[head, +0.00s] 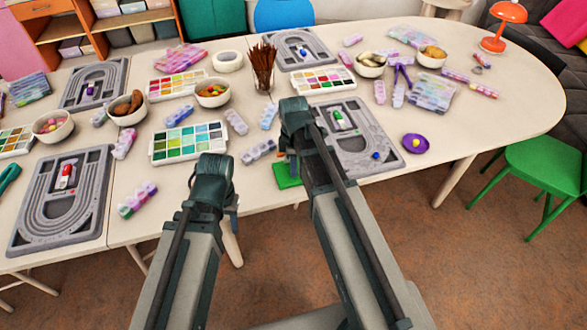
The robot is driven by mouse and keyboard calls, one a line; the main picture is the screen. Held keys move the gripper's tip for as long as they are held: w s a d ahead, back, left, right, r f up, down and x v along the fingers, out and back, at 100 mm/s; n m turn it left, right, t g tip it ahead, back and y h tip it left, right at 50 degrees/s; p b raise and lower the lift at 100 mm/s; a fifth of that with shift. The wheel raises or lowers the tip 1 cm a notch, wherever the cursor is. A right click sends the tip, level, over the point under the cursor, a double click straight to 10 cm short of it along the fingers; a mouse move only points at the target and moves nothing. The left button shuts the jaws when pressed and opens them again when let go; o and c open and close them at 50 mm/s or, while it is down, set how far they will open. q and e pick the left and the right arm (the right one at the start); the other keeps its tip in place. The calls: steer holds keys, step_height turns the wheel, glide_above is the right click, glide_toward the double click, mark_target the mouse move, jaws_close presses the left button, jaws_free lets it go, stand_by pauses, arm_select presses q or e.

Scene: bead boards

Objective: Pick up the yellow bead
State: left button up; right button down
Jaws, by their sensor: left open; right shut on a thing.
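A small yellow bead (416,142) appears to lie in the round purple dish (408,148) on the right part of the table. My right gripper (291,165) points down near the table's front edge, left of the dish and apart from it. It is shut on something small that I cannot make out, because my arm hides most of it. A flat green piece (285,179) shows right below its fingers; I cannot tell whether they touch. My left gripper (234,215) is open, further left, at the table's front edge.
A grey bead board (378,160) with a green piece and a blue bead lies between my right arm and the dish. Another grey board (20,240) lies at left. Paint palettes (160,150), bowls (139,117) and a brush cup (262,80) crowd the middle.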

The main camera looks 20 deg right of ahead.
arm_select(q)
step_height(320, 180, up, 10)
steer(key=p, duration=1)
arm_select(e)
steer(key=shift+r, duration=5.05)
arm_select(q)
steer(key=shift+r, duration=0.1)
arm_select(e)
steer(key=shift+r, duration=0.1)
steer(key=shift+r+p, duration=0.65)
steer(key=shift+p, duration=0.05)
arm_select(q)
steer(key=shift+r, duration=0.65)
steer(key=shift+f, duration=0.1)
arm_select(e)
steer(key=shift+s+f, duration=0.1)
